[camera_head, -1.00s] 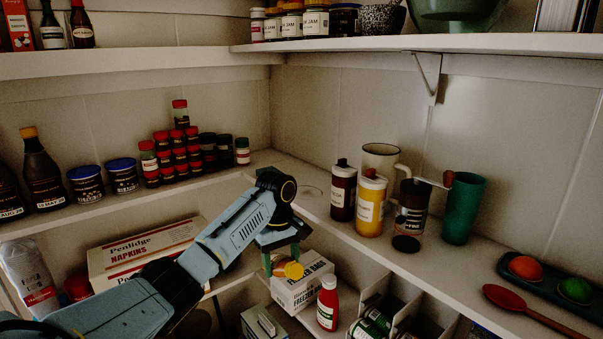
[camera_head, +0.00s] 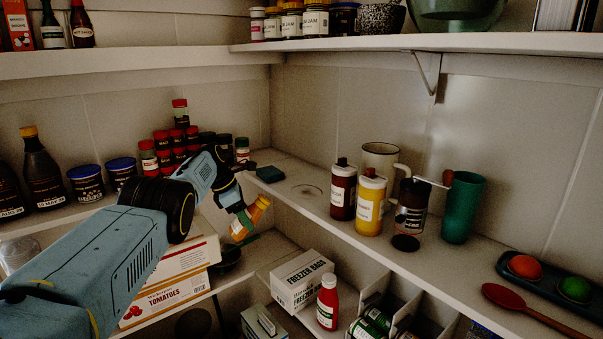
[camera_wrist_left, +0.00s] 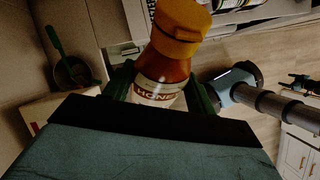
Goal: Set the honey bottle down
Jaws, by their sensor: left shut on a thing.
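The honey bottle (camera_head: 257,212) is amber with a yellow cap and hangs tilted in my left gripper (camera_head: 243,218). The gripper is shut on it, in the open space in front of the corner and below the spice shelf's level. In the left wrist view the honey bottle (camera_wrist_left: 165,72) shows its cap and part of its label between the green fingers; its lower end is hidden. A faint ring mark (camera_head: 308,190) lies on the bare right-hand shelf (camera_head: 320,208), to the right of the gripper.
A dark red bottle (camera_head: 342,192), a yellow bottle (camera_head: 370,205), a mug and a green cup (camera_head: 462,208) stand along the right-hand shelf. Below are a freezer bag box (camera_head: 302,278) and a ketchup-like bottle (camera_head: 327,303).

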